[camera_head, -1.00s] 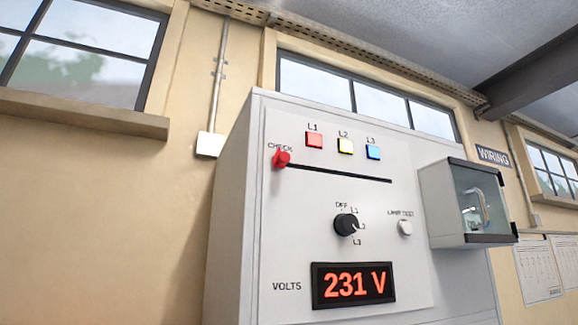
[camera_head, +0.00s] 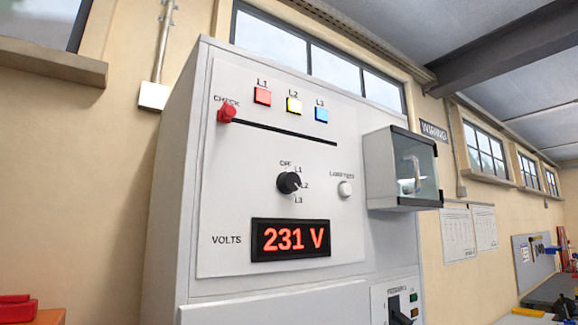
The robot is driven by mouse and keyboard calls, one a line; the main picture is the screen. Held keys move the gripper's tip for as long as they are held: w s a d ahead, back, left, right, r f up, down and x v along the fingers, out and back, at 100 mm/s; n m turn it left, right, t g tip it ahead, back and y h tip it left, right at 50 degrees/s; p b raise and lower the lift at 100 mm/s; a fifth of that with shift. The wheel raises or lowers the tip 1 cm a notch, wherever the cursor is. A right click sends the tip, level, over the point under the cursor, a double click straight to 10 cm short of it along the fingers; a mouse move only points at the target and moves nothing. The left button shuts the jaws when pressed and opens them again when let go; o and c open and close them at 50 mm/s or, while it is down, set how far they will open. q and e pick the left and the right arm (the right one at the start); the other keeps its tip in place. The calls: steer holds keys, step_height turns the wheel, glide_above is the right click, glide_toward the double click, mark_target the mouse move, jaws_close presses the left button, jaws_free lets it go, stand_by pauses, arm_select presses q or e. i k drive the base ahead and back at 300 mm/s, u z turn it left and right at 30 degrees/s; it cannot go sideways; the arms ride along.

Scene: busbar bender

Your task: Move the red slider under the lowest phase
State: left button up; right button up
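The red slider (camera_head: 227,113) sits at the left end of a black horizontal slot (camera_head: 275,131), beside the label CHECK. The display (camera_head: 290,239) reads 231 V. A round white lamp test button (camera_head: 345,189) is right of the knob. Neither gripper is in view.
A glass-fronted box (camera_head: 402,170) juts from the cabinet's right side. A lower panel with a black switch (camera_head: 398,310) is at bottom right. A red object (camera_head: 17,308) lies on an orange surface at bottom left. A workbench with tools is far right.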

mark_target(225, 114)
steer(key=z, duration=1.8)
steer(key=k, duration=0.45)
steer(key=u, duration=1.25)
